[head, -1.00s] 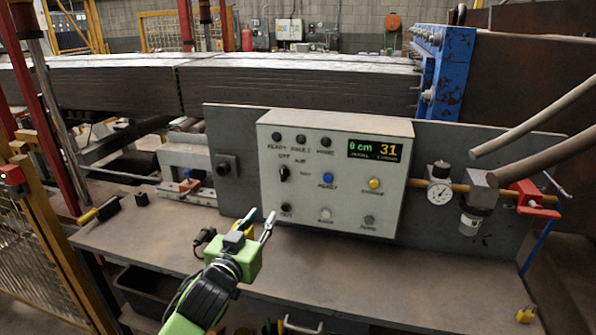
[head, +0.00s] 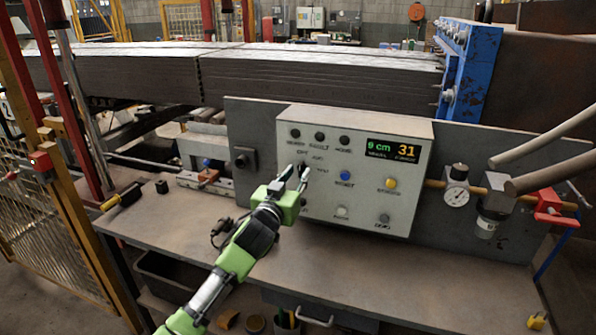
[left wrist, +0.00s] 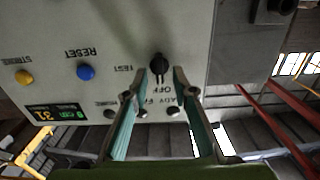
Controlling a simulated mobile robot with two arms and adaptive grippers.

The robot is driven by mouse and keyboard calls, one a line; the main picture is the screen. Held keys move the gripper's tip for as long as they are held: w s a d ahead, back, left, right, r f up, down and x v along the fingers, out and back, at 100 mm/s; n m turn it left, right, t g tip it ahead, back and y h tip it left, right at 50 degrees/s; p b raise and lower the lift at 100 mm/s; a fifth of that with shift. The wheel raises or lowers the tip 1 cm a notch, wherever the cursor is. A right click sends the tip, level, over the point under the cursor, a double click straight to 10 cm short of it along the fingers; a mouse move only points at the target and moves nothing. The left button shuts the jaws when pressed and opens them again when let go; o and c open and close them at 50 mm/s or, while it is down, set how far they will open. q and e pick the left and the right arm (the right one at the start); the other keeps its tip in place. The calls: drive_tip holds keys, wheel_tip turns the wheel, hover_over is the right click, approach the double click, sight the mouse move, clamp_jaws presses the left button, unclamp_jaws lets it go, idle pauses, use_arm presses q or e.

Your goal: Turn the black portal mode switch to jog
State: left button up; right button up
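The black mode switch (left wrist: 159,67) is a small knob on the pale control box (head: 415,195); in the head view it is largely hidden behind my left fingertips. My left gripper (head: 296,174) reaches the upper left of the box face. In the left wrist view the two fingers (left wrist: 161,74) stand on either side of the knob, open, with a narrow gap to it. OFF and a TEST-like label show near the knob; I cannot make out which label it points to. My right gripper is not in view.
A blue button (head: 345,176), a yellow button (head: 390,184) and several dark round fittings share the box face. A gauge (head: 457,190) and a red valve handle (head: 550,200) are at right. The bench top (head: 340,258) below the box is largely clear.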

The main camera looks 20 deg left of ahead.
use_arm(q)
drive_tip(key=shift+w, duration=0.7)
drive_tip(key=shift+c, duration=0.4)
clamp_jaws()
drive_tip(key=shift+m, duration=0.4)
drive_tip(key=m+p, duration=0.1)
drive_tip(key=m, duration=0.2)
drive_tip(key=shift+d+m+p, duration=0.1)
drive_tip(key=shift+m+p, duration=0.2)
drive_tip(key=shift+d+m+p, duration=0.1)
drive_tip(key=shift+m+p, duration=0.4)
drive_tip(key=shift+m, duration=1.7)
